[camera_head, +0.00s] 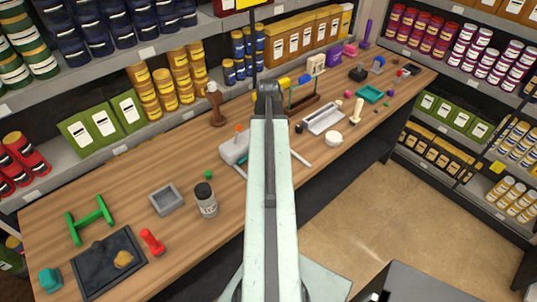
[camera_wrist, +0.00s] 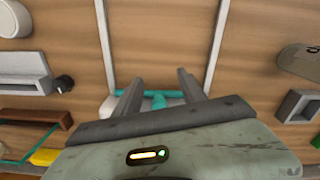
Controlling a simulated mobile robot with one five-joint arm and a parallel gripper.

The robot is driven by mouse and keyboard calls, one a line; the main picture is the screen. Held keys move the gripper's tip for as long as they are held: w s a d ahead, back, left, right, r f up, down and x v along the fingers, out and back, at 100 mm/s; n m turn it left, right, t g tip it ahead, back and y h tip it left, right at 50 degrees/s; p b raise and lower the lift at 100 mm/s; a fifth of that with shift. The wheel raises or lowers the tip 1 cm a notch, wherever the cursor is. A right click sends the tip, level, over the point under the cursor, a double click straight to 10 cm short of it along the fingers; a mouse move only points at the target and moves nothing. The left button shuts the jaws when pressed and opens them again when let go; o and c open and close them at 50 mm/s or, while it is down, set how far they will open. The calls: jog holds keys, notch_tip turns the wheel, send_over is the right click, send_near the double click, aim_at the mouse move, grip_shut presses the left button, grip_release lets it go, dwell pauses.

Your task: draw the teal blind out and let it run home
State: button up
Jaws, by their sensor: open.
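In the wrist view, the teal blind (camera_wrist: 158,101) shows as a teal crossbar with a short stem. It lies between two pale rails (camera_wrist: 213,40), at a white housing (camera_wrist: 108,108) mostly hidden behind my gripper. My gripper (camera_wrist: 160,76) is open and empty, with one finger on each side of the teal stem in the picture. I cannot tell whether the fingers touch it or sit above it. In the head view, the white housing (camera_head: 234,151) and a rail (camera_head: 300,158) show on either side of my arm.
A white tray (camera_head: 323,118) and a white round piece (camera_head: 334,139) stand to the right. A green-topped frame (camera_head: 300,92) stands behind. A jar (camera_head: 206,200) and a grey tray (camera_head: 166,200) stand to the left. The wood between the rails is clear.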

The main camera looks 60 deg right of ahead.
notch_tip(320, 180, down, 3)
jog(key=shift+f+b, duration=0.15)
jog(key=shift+b, duration=0.8)
jog(key=shift+s, duration=0.1)
grip_shut()
dwell(0.4)
grip_release()
jog(key=shift+r, duration=0.25)
